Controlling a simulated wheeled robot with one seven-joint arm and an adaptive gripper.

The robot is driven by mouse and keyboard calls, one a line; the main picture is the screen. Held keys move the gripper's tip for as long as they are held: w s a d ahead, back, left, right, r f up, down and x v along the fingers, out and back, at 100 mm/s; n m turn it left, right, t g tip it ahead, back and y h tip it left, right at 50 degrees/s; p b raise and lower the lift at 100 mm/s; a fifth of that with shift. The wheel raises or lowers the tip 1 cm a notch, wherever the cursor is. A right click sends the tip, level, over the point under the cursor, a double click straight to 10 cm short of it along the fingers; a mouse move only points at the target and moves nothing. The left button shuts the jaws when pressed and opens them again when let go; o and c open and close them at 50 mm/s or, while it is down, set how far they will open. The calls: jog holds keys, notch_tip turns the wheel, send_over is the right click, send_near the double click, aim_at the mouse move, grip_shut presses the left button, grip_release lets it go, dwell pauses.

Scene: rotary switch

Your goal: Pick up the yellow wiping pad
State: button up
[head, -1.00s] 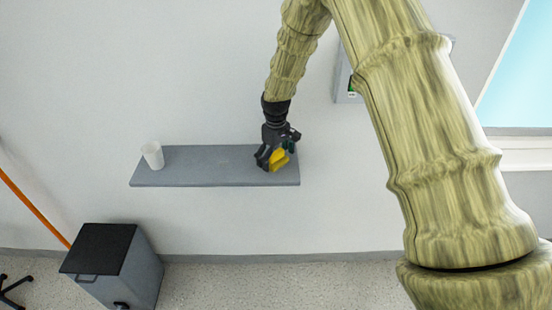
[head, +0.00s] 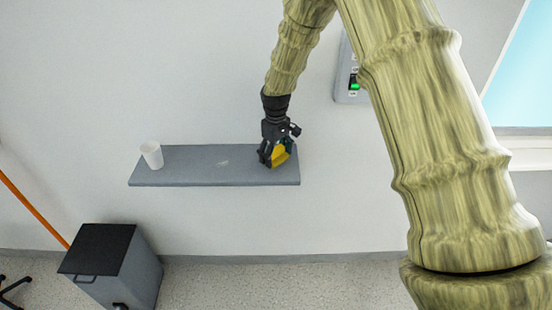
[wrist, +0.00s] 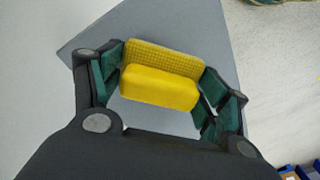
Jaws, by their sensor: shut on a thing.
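The yellow wiping pad (head: 281,155) is at the right end of the grey wall shelf (head: 165,181) in the head view. In the wrist view the pad (wrist: 160,88) shows a textured strip and a smooth yellow block, held between two green-lined fingers. My gripper (head: 274,157) points down and is shut on the pad; it also shows in the wrist view (wrist: 163,90). The head view does not show clearly whether the pad touches the shelf.
A white cup (head: 152,155) stands at the left end of the shelf. The shelf's middle is clear apart from a faint pale mark. A switch box (head: 353,85) with a green light is on the wall at upper right. A grey bin (head: 115,265) with a black lid stands on the floor.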

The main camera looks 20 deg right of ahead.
jog(key=shift+r+b, duration=0.6)
jog(key=shift+r, duration=0.3)
jog(key=s+a+r+b, duration=0.1)
jog(key=s+a+b, duration=0.1)
jog(key=s, duration=0.5)
jog(key=s+a+b, duration=0.1)
jog(key=s+b, duration=0.2)
jog(key=s, duration=0.5)
jog(key=shift+s+a+r, duration=0.3)
jog(key=shift+a+r, duration=0.05)
jog(key=shift+r, duration=0.05)
